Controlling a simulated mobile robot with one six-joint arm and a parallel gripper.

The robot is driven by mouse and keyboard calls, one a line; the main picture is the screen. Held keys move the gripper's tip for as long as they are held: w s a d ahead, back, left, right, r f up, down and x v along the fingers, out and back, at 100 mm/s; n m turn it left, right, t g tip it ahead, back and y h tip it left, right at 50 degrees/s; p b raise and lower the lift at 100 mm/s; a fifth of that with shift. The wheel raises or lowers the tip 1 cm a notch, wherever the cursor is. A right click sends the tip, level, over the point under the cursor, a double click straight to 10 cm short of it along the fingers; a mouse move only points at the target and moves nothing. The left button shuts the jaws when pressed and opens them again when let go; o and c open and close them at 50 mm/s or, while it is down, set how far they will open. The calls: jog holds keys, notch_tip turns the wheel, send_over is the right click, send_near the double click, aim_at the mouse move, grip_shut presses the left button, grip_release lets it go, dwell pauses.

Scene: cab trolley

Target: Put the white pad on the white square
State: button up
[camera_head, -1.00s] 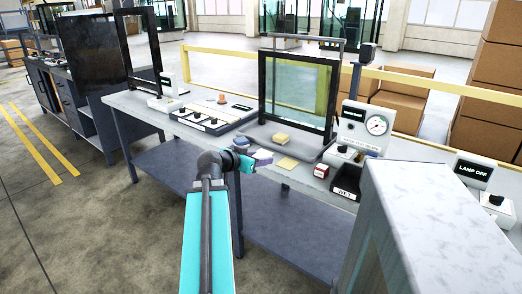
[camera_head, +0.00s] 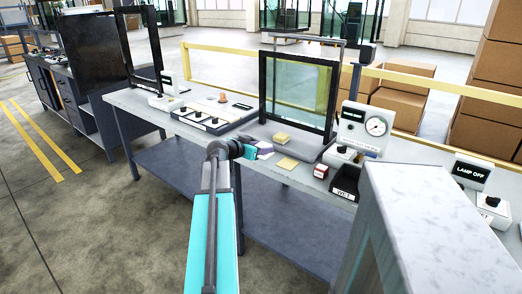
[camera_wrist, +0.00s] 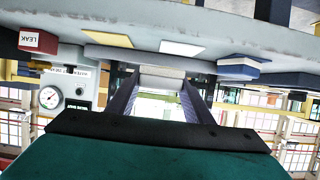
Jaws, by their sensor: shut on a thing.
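My gripper (camera_head: 258,153) is at the front edge of the workbench. In the wrist view, which is upside down, its dark fingers (camera_wrist: 160,85) are shut on a pale block, the white pad (camera_wrist: 163,72). The white square (camera_wrist: 181,48) lies flat on the bench, just beyond the pad in the wrist view. A gap appears between pad and square, but the height is hard to judge. In the head view my gripper partly hides this area, so pad and square are hard to tell apart.
A yellow square (camera_wrist: 107,38) lies beside the white one. A yellow pad (camera_head: 283,138) sits on the grey base of the glass frame (camera_head: 300,90). A red box (camera_head: 321,171) and a dark bin (camera_head: 346,183) stand right; a blue block (camera_wrist: 240,68) stands nearby.

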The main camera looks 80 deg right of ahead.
aim_at(261, 142)
jog(key=shift+w+d+f, duration=0.1)
jog(key=shift+w+d, duration=0.05)
jog(key=shift+d, duration=1.2)
jog(key=shift+w+d+f, duration=0.1)
jog(key=shift+d, duration=1.25)
jog(key=shift+f, duration=0.15)
jog(key=shift+f+p, duration=0.35)
jog(key=shift+f, duration=1.25)
jog(key=shift+f, duration=0.2)
jog(key=o, duration=1)
jog(key=shift+o, duration=0.2)
jog(key=shift+r, duration=0.1)
jog(key=shift+r, duration=0.1)
jog(key=v, duration=1.2)
jog(key=shift+b, duration=0.4)
